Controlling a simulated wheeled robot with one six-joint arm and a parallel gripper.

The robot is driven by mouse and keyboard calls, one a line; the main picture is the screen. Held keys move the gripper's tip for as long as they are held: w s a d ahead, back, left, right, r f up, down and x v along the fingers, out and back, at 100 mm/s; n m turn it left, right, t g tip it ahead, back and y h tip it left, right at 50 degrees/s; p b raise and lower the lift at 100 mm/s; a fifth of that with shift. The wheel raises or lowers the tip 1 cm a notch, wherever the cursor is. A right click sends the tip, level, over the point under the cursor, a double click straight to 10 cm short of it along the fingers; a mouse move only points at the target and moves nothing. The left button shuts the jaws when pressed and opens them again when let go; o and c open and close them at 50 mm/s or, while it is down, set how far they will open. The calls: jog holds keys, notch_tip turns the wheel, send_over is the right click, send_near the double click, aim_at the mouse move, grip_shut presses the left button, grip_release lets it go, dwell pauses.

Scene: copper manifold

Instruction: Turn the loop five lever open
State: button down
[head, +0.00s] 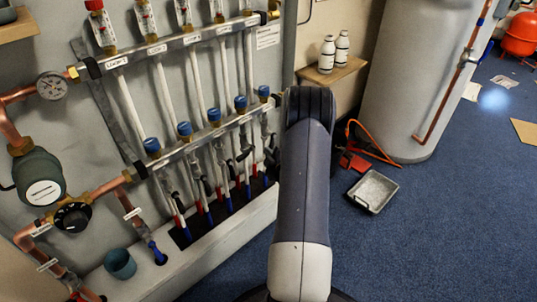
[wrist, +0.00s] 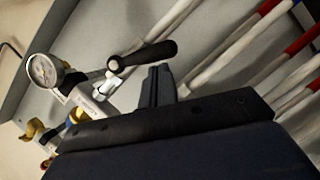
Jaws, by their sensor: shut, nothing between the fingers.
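A black lever handle (wrist: 145,55) stands close in front of my gripper in the wrist view, with its metal stem at the left end. No loop number can be read on it. My gripper (wrist: 157,82) has its dark fingers together and empty, just below and right of the handle; I cannot tell whether they touch it. In the head view my gripper is hidden behind my arm. There, a row of small black levers sits on the pipes below the lower manifold bar (head: 215,133); the rightmost ones are partly hidden or too small to tell.
A pressure gauge (wrist: 42,70) lies at the left of the wrist view. A grey tray (head: 374,191) and an orange-red object (head: 356,160) lie on the blue floor beside the cylinder (head: 418,70).

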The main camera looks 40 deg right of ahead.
jog(key=shift+d+f+b, duration=0.2)
jog(key=shift+f+b, duration=0.25)
jog(key=shift+b, duration=0.45)
jog(key=d+f+b, duration=0.1)
jog(key=b, duration=0.3)
jog(key=shift+d+f, duration=0.15)
jog(key=shift+d, duration=0.2)
jog(key=shift+w, duration=0.1)
